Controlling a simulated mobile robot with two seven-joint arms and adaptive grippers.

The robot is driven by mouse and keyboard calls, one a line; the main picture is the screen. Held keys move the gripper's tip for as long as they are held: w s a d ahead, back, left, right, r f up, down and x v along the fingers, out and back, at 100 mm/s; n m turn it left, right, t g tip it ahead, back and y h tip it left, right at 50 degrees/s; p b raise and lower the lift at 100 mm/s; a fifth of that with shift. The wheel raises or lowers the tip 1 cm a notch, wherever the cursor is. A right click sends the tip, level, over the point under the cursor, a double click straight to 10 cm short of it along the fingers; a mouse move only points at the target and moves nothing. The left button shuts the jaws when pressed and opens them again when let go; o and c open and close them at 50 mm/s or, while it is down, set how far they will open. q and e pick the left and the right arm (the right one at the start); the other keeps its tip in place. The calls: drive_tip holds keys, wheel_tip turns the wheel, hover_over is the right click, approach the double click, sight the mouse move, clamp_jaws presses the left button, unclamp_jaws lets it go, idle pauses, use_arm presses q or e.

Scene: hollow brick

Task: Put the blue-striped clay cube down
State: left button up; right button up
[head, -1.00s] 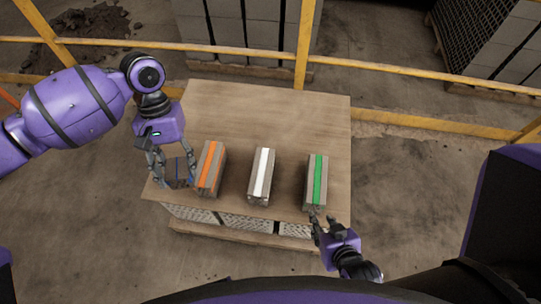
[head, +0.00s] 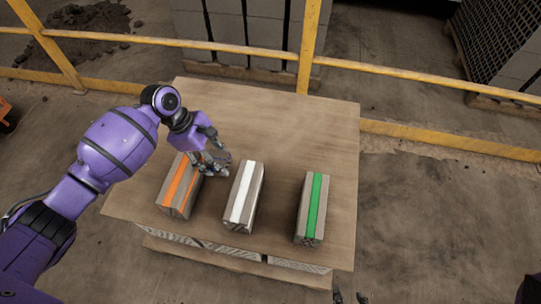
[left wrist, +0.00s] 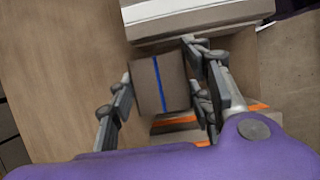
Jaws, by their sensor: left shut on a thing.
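The blue-striped clay cube (left wrist: 155,84) is between the fingers of my left gripper (left wrist: 162,98) in the left wrist view, its blue stripe facing the camera. My left gripper (head: 212,165) is shut on it in the head view, over the table just behind the gap between the orange-striped and white-striped bricks. The cube is mostly hidden by the fingers there. I cannot tell whether it touches the table. Only the fingertips of my right gripper (head: 350,297) show at the bottom edge, apart and with nothing visible between them.
An orange-striped brick (head: 180,186), a white-striped brick (head: 243,197) and a green-striped brick (head: 312,208) stand in a row on the wooden table (head: 290,120). The table's back and right side are clear. A yellow railing (head: 420,83) runs behind.

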use_arm(q)
wheel_tip(320, 180, down, 5)
drive_tip(key=shift+r+b, duration=0.1)
drive_tip(key=shift+b, duration=0.35)
drive_tip(key=shift+d+f+b, duration=0.1)
drive_tip(key=shift+f+b, duration=0.4)
drive_tip(key=shift+f, duration=1.8)
drive_tip(key=shift+r, duration=0.1)
use_arm(e)
drive_tip(key=shift+s+f, duration=0.7)
drive_tip(key=shift+f, duration=0.35)
drive_tip(key=shift+r, duration=0.1)
use_arm(q)
drive_tip(key=o, duration=1.1)
drive_tip(key=shift+f, duration=0.2)
use_arm(e)
drive_tip(key=shift+w, duration=0.15)
use_arm(q)
drive_tip(key=shift+o, duration=0.2)
